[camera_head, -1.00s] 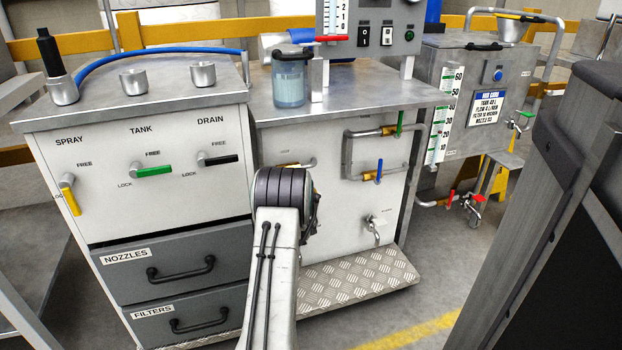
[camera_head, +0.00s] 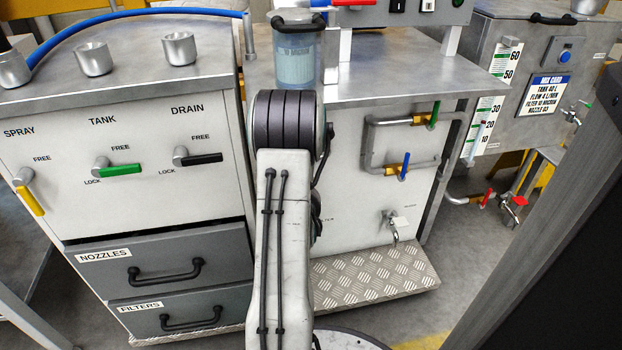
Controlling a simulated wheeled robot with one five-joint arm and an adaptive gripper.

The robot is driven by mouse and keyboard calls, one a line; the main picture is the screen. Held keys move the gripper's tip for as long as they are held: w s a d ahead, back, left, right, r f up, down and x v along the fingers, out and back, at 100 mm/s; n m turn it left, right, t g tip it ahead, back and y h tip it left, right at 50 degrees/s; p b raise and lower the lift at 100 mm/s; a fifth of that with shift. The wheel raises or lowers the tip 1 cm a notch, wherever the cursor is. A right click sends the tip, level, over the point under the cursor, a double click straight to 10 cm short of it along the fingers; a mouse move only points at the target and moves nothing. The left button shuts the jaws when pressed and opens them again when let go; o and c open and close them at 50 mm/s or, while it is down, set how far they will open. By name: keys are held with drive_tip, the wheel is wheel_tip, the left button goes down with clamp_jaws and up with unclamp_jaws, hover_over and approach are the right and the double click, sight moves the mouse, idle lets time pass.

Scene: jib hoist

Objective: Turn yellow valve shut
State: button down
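The yellow lever (camera_head: 30,200) sits on a round metal hub at the left of the white cabinet front, under the word SPRAY. It slopes down and to the right, below the FREE mark; its LOCK mark cannot be read. A green lever (camera_head: 121,169) under TANK and a black lever (camera_head: 201,158) under DRAIN both point right, near horizontal. My arm rises in the middle of the view, well to the right of the yellow lever. My gripper is not in view.
Two grey drawers (camera_head: 158,240) are below the levers. At right, pipes carry a green-handled valve (camera_head: 434,114) and a blue-handled valve (camera_head: 404,166), both with yellow-brass bodies. A treadplate step (camera_head: 375,279) juts out below. A dark upright panel (camera_head: 560,230) stands close at right.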

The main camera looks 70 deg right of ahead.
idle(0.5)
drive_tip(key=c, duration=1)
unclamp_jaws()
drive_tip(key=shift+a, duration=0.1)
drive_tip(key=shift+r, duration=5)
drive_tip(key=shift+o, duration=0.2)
